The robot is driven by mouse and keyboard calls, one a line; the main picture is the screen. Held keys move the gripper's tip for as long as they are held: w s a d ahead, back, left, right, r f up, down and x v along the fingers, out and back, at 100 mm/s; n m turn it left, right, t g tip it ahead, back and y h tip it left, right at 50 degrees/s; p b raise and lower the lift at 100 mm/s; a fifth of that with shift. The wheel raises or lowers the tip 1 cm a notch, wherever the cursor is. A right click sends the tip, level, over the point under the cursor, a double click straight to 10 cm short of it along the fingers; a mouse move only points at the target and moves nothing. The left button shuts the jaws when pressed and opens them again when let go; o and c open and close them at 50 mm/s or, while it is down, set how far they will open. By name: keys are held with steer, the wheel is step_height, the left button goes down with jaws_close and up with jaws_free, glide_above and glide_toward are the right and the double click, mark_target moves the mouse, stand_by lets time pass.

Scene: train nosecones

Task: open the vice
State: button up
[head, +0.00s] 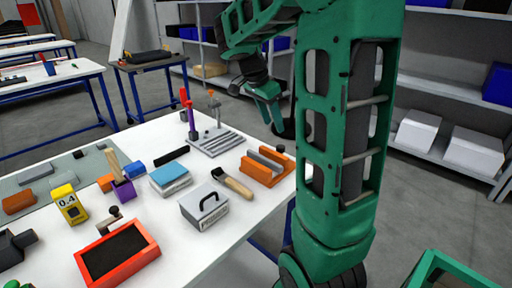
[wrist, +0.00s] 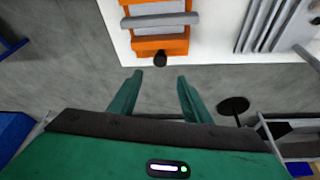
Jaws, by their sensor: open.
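The vice is most likely the orange block with grey jaws (head: 266,168) at the right edge of the white table. A small dark knob sits at its far end in the head view. In the wrist view the orange vice (wrist: 160,46) is at the top, with the black knob (wrist: 160,59) at its near end, by the table edge. My gripper (wrist: 160,76) is open and empty, its two green fingers apart just short of the knob and over the floor. In the head view my gripper (head: 274,112) hangs above and behind the vice, apart from it.
The white table (head: 230,228) holds a wooden-handled tool (head: 234,184), a grey box with a black handle (head: 205,206), a ribbed grey plate (head: 218,142) with upright tools, and a red tray (head: 146,232). Shelves with boxes (head: 478,150) stand behind at right.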

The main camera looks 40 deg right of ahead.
mark_target(280, 146)
steer(key=shift+m, duration=0.3)
steer(key=x, duration=1)
steer(key=shift+f, duration=0.35)
steer(key=c, duration=1)
steer(key=shift+r, duration=0.1)
